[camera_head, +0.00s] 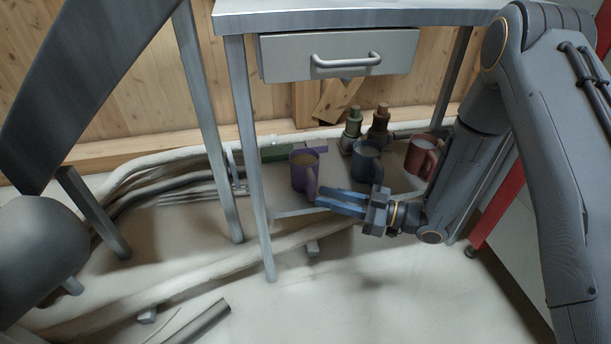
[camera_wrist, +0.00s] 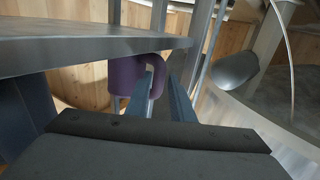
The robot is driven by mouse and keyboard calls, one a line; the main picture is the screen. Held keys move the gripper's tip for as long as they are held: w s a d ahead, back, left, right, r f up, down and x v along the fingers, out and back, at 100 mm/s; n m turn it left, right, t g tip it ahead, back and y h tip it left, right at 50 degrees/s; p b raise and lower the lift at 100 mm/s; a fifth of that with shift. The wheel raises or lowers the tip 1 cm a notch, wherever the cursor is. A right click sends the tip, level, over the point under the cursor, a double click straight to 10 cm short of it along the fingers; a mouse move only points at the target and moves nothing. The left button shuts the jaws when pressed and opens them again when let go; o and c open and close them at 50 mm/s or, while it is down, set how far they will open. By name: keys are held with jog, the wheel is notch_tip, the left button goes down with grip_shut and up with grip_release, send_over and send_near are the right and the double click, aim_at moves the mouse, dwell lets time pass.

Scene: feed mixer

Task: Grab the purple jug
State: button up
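The purple jug (camera_head: 299,172) stands upright on the low shelf under the workbench, at the left of a row of jugs. Its handle faces front right, toward my gripper (camera_head: 324,200). My gripper reaches in from the right, with its blue fingers spread and their tips close to the handle. In the wrist view the purple jug (camera_wrist: 122,77) is partly hidden behind a grey metal surface and a finger. Its handle shows just beyond the gap between the fingers of my gripper (camera_wrist: 162,82). I cannot tell whether they touch it.
A blue jug (camera_head: 367,162) stands close behind my gripper, and a red jug (camera_head: 420,157) farther right. A green bottle (camera_head: 352,128) and a brown bottle (camera_head: 379,124) stand behind. The bench leg (camera_head: 251,170) is left of the purple jug. The drawer (camera_head: 338,55) hangs above.

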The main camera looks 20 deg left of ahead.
aim_at(304, 160)
jog(key=a+b, duration=0.3)
jog(key=a, duration=0.5)
jog(key=shift+a, duration=0.25)
grip_shut()
